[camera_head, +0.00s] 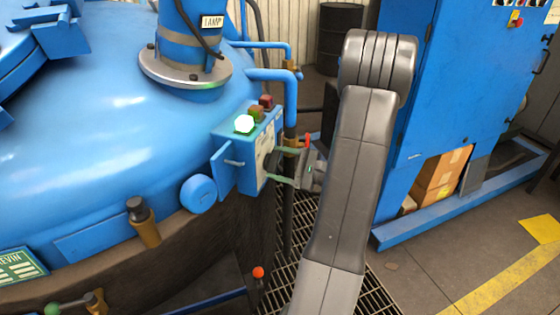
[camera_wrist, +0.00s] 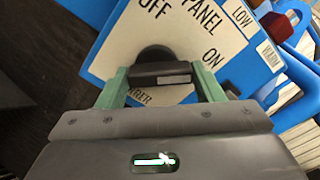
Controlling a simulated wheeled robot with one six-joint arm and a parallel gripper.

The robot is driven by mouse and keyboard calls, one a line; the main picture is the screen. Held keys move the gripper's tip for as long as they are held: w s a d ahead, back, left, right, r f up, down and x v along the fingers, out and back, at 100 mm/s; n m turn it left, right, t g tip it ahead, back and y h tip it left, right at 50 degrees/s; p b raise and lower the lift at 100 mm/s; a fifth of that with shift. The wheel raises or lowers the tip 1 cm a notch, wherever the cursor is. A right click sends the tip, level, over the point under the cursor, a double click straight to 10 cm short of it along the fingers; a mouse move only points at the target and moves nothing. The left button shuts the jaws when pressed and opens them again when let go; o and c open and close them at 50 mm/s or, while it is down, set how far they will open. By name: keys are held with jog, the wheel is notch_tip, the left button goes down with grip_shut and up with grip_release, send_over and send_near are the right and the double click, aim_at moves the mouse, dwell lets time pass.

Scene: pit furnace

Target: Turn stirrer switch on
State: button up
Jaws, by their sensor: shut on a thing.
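The blue switch box (camera_head: 222,170) is on the side of the blue vessel, with a white label panel that reads OFF and ON in the wrist view (camera_wrist: 185,40). The black stirrer switch knob (camera_wrist: 158,72) sits on that panel, below OFF and left of ON. My gripper (camera_wrist: 161,82) has its green fingers on either side of the knob and is shut on it. In the head view my gripper (camera_head: 276,164) reaches the panel from the right. Part of the lettering and of the knob is hidden, so I cannot tell its exact setting.
A green lamp (camera_head: 244,124) glows on top of the box, beside darker red lamps (camera_head: 265,102). Blue pipes and a red-handled valve (camera_head: 307,141) are close to my gripper. A blue cabinet (camera_head: 465,90) stands right; floor grating (camera_head: 275,250) lies below.

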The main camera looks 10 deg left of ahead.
jog(key=shift+f, duration=0.1)
dwell(0.3)
jog(key=o, duration=1)
jog(key=d, duration=0.4)
jog(key=s+d, duration=0.1)
jog(key=d, duration=0.4)
jog(key=s+d, duration=0.1)
jog(key=d, duration=0.3)
jog(key=shift+s+d, duration=0.2)
jog(key=shift+d, duration=0.1)
jog(key=a, duration=0.4)
jog(key=w+a, duration=0.1)
jog(key=a, duration=0.4)
jog(key=w+a, duration=0.1)
jog(key=a, duration=0.3)
jog(key=shift+w+a, duration=0.2)
jog(key=shift+a, duration=0.15)
jog(key=shift+d, duration=0.1)
